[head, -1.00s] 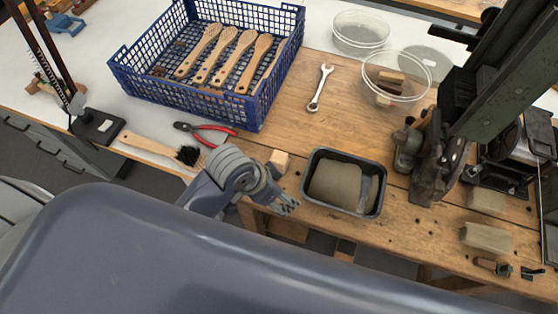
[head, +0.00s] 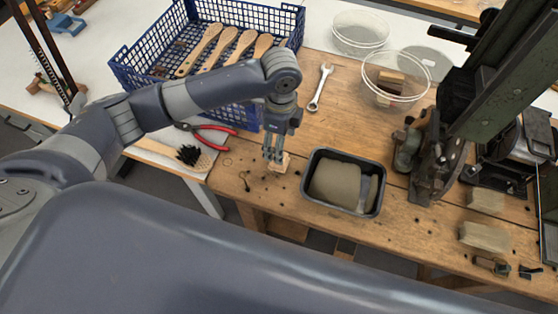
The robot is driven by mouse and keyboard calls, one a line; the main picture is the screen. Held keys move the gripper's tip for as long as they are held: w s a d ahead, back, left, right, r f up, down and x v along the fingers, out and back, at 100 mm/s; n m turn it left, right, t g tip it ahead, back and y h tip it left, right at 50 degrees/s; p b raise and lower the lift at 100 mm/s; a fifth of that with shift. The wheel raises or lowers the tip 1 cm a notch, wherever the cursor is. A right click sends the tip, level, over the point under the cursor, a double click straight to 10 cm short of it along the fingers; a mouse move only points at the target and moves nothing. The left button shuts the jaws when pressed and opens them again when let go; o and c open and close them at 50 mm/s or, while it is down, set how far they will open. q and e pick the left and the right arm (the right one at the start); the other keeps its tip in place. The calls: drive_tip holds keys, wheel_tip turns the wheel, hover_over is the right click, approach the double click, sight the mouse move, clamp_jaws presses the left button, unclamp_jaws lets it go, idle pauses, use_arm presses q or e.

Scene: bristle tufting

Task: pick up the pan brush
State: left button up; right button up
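A small pale wooden block (head: 284,162), possibly the pan brush, sits on the bench left of the dark tray. My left gripper (head: 274,160) points down at it, its fingertips overlapping the block's left part in the picture. I cannot tell whether the fingers touch or grip it. A long-handled brush lies to the left; its black bristles (head: 188,155) and part of its perforated wooden head (head: 205,162) show, while my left arm hides its handle. My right gripper is not in view.
A dark tray (head: 380,200) holding grey-brown material stands right of the gripper. A blue crate (head: 128,55) of wooden brush bodies, red-handled pliers (head: 215,143), a wrench (head: 320,88) and clear bowls (head: 365,72) lie behind. A dark machine (head: 430,165) stands at right.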

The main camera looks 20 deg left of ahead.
use_arm(q)
hover_over(278, 168)
drive_tip(key=w, duration=0.2)
drive_tip(key=f, duration=0.4)
drive_tip(key=shift+w+a+f, duration=0.1)
drive_tip(key=shift+w, duration=0.1)
drive_tip(key=f, duration=0.1)
drive_tip(key=f+p, duration=0.1)
drive_tip(key=f, duration=0.2)
drive_tip(key=shift+s+a+f+p, duration=0.1)
drive_tip(key=shift+s+f+p, duration=0.05)
drive_tip(key=shift+s+p, duration=0.2)
drive_tip(key=shift+w+f, duration=0.15)
drive_tip(key=shift+f, duration=0.3)
drive_tip(key=shift+c, duration=0.3)
drive_tip(key=c, duration=1.1)
